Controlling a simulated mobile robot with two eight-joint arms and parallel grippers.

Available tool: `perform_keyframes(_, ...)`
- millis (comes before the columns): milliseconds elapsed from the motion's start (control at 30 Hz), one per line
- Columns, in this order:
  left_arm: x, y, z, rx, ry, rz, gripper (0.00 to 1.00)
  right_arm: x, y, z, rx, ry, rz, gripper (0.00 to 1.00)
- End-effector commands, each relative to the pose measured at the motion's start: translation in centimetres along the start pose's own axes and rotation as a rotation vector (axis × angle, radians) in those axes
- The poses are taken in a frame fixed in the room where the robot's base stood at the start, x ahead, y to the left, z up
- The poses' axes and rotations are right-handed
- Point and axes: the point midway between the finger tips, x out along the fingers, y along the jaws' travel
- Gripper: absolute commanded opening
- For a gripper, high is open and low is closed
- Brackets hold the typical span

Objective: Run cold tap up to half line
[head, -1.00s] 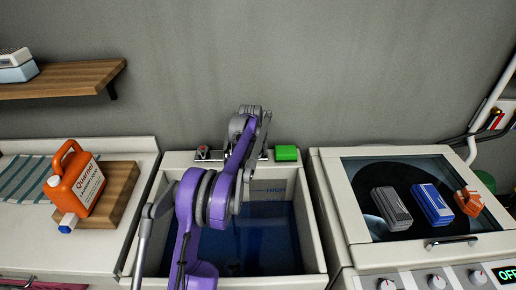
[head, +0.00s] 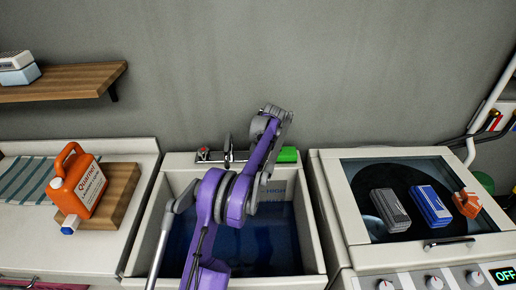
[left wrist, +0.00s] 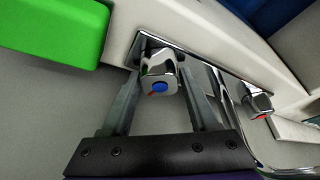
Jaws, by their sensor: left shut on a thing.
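The cold tap (left wrist: 158,86) is a chrome knob with a blue mark in the left wrist view. My left gripper (left wrist: 161,72) is shut on it, with a finger on each side. In the head view the purple arm covers this tap and my gripper's fingers. The chrome spout (head: 228,150) and the red-marked hot tap (head: 203,153) show left of the arm; the hot tap is also in the left wrist view (left wrist: 260,104). The sink (head: 313,235) looks dark blue inside; I cannot tell the water level. A HIGH mark on its back wall is partly covered. My right gripper is not in view.
A green block (head: 288,155) sits on the sink's back ledge beside the taps. An orange jug (head: 78,183) stands on a wooden board (head: 122,190) at left. A glass-topped machine (head: 340,205) at right carries a grey box, a blue box and an orange item.

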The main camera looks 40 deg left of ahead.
Motion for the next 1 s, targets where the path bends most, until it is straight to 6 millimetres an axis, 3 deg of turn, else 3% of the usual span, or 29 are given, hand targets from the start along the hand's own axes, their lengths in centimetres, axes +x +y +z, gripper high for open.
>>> perform_keyframes(400, -0.1, 0.06, -0.09, -0.182, 0.0, -0.074, 0.05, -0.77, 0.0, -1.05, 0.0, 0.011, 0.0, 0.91)
perform_keyframes(967, -0.04, 0.0, -0.03, -0.211, -0.001, -0.086, 0.05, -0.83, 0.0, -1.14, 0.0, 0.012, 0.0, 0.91)
perform_keyframes(1000, -0.04, 0.0, -0.03, -0.211, -0.001, -0.086, 0.64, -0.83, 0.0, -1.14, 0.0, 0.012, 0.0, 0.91)
